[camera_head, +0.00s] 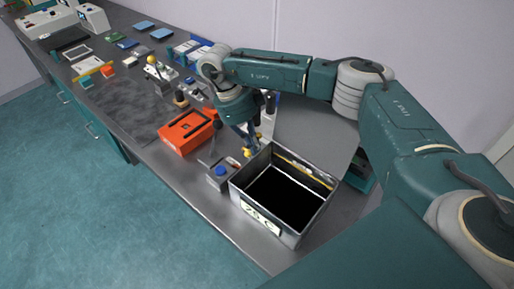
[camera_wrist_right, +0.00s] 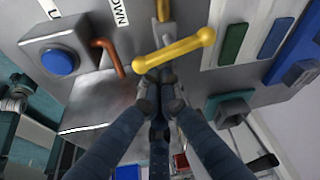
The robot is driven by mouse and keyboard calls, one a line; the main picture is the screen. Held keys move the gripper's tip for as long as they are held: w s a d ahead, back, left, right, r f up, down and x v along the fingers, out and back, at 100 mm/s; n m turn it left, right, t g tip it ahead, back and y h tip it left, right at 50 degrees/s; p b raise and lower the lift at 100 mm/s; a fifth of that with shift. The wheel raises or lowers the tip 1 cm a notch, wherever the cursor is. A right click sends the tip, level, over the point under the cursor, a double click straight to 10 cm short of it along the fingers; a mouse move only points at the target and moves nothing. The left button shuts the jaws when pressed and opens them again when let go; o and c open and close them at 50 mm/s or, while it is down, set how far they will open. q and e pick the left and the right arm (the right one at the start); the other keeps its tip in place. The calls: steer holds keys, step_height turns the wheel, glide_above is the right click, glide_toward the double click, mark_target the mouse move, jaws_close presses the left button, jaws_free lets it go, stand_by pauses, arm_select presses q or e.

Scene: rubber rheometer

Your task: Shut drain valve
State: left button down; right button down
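The drain valve shows as a yellow bar handle (camera_wrist_right: 178,50) with rounded ends, set slantwise on a short stem in the right wrist view. In the head view the yellow handle (camera_head: 248,152) sits beside the back left corner of the grey open bin, below my right gripper (camera_head: 246,137). In the right wrist view my right gripper (camera_wrist_right: 161,92) has its dark blue fingers drawn together, tips just below the handle. No handle shows between the tips; whether they touch it is unclear. My left gripper is not in view.
A grey box with a blue button (camera_head: 221,171) stands left of the bin (camera_head: 262,220). An orange case (camera_head: 186,132) lies farther left. In the wrist view a copper pipe (camera_wrist_right: 108,55) runs close to the handle. The bench front left of the case is bare.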

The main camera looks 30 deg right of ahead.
steer(key=shift+w+a+m, duration=0.1)
steer(key=shift+a+m, duration=0.1)
steer(key=shift+m, duration=0.1)
steer(key=shift+b, duration=0.3)
steer(key=shift+a, duration=0.2)
steer(key=shift+s+a, duration=0.35)
steer(key=shift+a, duration=0.25)
steer(key=v, duration=1.2)
steer(key=shift+w+f, duration=0.1)
